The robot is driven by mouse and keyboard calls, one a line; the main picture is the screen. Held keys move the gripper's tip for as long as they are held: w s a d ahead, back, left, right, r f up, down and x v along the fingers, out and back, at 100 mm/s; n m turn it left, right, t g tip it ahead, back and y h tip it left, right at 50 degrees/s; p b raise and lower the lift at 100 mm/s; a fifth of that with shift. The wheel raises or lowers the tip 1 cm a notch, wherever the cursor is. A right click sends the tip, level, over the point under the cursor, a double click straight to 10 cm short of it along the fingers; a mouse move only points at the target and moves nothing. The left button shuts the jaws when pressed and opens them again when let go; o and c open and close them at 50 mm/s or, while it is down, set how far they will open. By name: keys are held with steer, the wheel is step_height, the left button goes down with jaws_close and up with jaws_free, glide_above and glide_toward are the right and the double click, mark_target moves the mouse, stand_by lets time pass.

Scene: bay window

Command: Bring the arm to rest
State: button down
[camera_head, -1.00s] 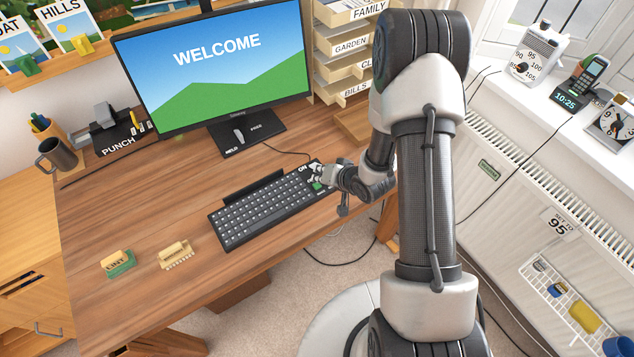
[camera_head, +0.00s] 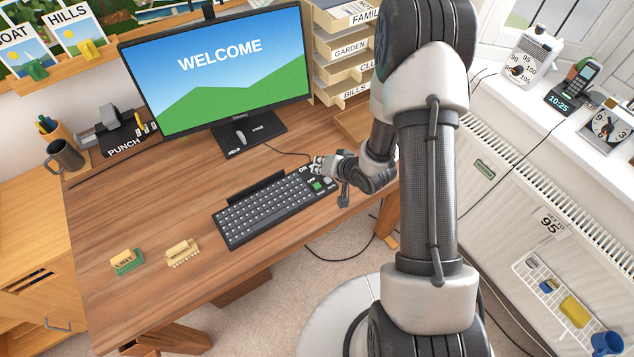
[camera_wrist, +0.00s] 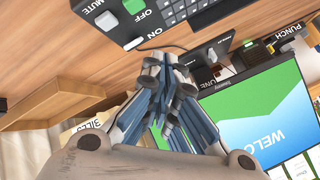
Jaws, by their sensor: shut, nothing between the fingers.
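My gripper (camera_head: 322,164) is above the desk (camera_head: 180,205), just beyond the right end of the black keyboard (camera_head: 270,212). In the wrist view my gripper (camera_wrist: 168,75) is shut with nothing between its fingers. The keyboard's green key (camera_head: 317,186) shows clear of the fingers in the head view, and the green key (camera_wrist: 134,6) marked OFF also shows at the top of the wrist view. My arm reaches across the right half of the head view and hides part of the desk's right side.
The monitor (camera_head: 225,75) showing WELCOME stands behind the keyboard. Labelled letter trays (camera_head: 345,50) stand right of it. Two small stamp-like blocks (camera_head: 127,262) (camera_head: 182,252) lie front left. A mug (camera_head: 66,155) stands at left. A radiator (camera_head: 560,190) and windowsill are at right.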

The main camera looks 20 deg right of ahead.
stand_by(0.7)
steer(key=s+d+r+n+g+h, duration=0.1)
steer(key=s+d+r+h, duration=0.15)
steer(key=r, duration=0.85)
steer(key=s+d+r+n+h, duration=0.1)
steer(key=s+d+r+h, duration=0.15)
steer(key=r, duration=0.95)
steer(key=s+a+r+g, duration=0.1)
steer(key=s+a+r, duration=0.1)
steer(key=s, duration=0.5)
steer(key=s+a+r+n, duration=0.1)
steer(key=s+r, duration=0.3)
steer(key=s, duration=0.4)
steer(key=s+a+r+n+g+y, duration=0.1)
steer(key=s+a+r, duration=0.1)
steer(key=s, duration=0.5)
steer(key=shift+s+a+r+g, duration=0.3)
steer(key=shift+s+a+r, duration=0.1)
steer(key=shift+r, duration=0.35)
